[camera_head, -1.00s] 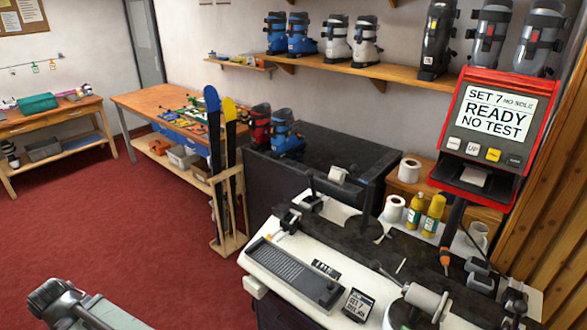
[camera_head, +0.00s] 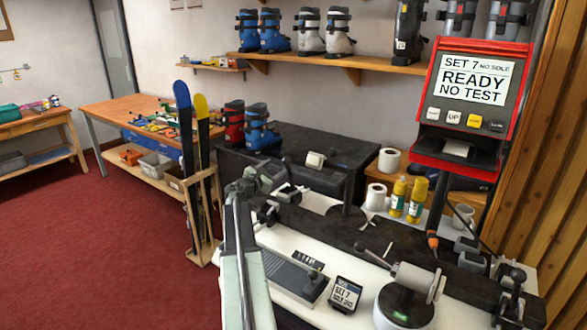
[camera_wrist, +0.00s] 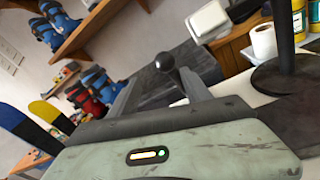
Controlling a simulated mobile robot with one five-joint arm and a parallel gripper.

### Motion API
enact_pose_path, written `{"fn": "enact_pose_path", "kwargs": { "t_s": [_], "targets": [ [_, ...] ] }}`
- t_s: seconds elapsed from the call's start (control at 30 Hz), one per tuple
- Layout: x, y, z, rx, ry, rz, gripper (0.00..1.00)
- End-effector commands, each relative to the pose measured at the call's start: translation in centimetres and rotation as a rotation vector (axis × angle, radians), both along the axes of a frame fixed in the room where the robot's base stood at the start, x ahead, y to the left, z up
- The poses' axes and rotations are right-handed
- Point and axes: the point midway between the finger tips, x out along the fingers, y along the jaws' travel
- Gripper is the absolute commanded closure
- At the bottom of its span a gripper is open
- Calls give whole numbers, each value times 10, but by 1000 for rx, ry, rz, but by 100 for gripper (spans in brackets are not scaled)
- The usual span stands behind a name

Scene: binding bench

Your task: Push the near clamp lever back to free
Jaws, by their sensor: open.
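A clamp lever with a round black knob (camera_head: 286,160) stands up at the left end of the bench fixture, just right of my gripper (camera_head: 264,176). In the wrist view the knob (camera_wrist: 164,62) shows between my two grey fingers (camera_wrist: 160,82), which are apart with nothing held. I cannot tell whether the knob touches a finger. My gripper partly hides the left clamp (camera_head: 268,213).
A red display unit (camera_head: 470,90) stands at the back right, reading "READY NO TEST". Yellow bottles (camera_head: 398,198) and a white roll (camera_head: 376,197) stand behind the fixture. Skis (camera_head: 184,125) lean in a rack at left.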

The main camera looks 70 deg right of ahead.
Motion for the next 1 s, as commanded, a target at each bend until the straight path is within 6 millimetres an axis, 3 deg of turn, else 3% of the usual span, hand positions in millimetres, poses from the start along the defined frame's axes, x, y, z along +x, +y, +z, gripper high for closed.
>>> {"fn": "enact_pose_path", "kwargs": {
  "t_s": [0.03,0.13,0.37,0.73,1.0],
  "targets": [
    [-13,-14,-1,-14,52,-5,43],
    [-24,-23,4,-28,111,-4,43],
    [-25,-32,6,-28,114,-5,43],
    [-33,-95,6,-27,111,-5,43],
    [-36,-100,6,-27,110,-5,43]
  ]
}}
